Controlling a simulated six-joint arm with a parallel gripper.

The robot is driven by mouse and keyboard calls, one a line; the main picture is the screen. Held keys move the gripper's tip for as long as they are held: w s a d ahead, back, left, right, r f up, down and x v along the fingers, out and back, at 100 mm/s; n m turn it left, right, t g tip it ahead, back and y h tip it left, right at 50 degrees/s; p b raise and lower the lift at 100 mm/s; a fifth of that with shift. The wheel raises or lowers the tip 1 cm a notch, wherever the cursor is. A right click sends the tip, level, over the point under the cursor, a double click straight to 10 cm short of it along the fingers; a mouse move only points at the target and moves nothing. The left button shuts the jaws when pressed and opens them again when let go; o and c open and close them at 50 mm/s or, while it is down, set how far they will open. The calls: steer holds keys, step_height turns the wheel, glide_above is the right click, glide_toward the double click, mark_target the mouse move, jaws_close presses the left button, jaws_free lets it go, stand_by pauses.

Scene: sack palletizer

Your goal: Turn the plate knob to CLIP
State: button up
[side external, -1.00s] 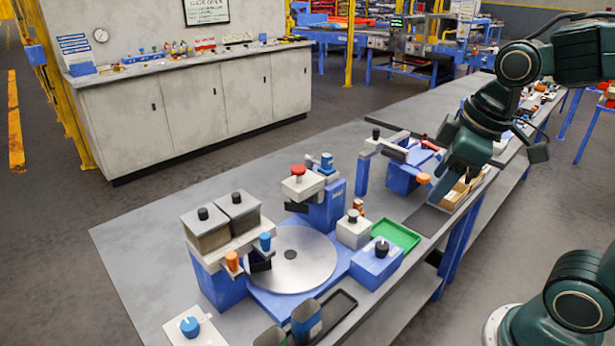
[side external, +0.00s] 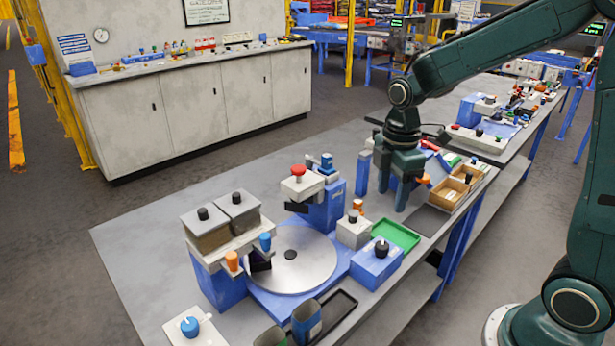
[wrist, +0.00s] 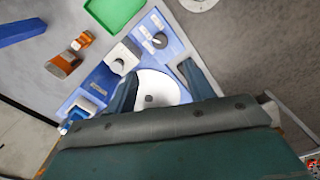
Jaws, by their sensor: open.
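A black knob (side external: 381,248) stands on a blue box (side external: 365,268) at the right of the round metal plate (side external: 300,270). In the wrist view the black knob (wrist: 160,40) sits between small white labels, too small to read. Another dark knob (side external: 353,215) tops a white box beside it, and a blue knob (side external: 190,326) sits on a white block at the front left. Which of these is the plate knob I cannot read. My gripper (side external: 393,198) points down, open and empty, behind the green tray and apart from the knobs. Its spread fingers (wrist: 158,92) also show in the wrist view.
A green tray (side external: 397,236) lies between my gripper and the blue box. Wooden bins (side external: 453,192) are to its right. A blue stand with a red knob (side external: 298,170) rises behind the plate. Bare grey tabletop (side external: 150,240) lies at the left.

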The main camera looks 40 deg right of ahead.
mark_target(382, 244)
steer(key=shift+f, duration=0.15)
steer(key=shift+f, duration=6.8)
steer(key=c, duration=1)
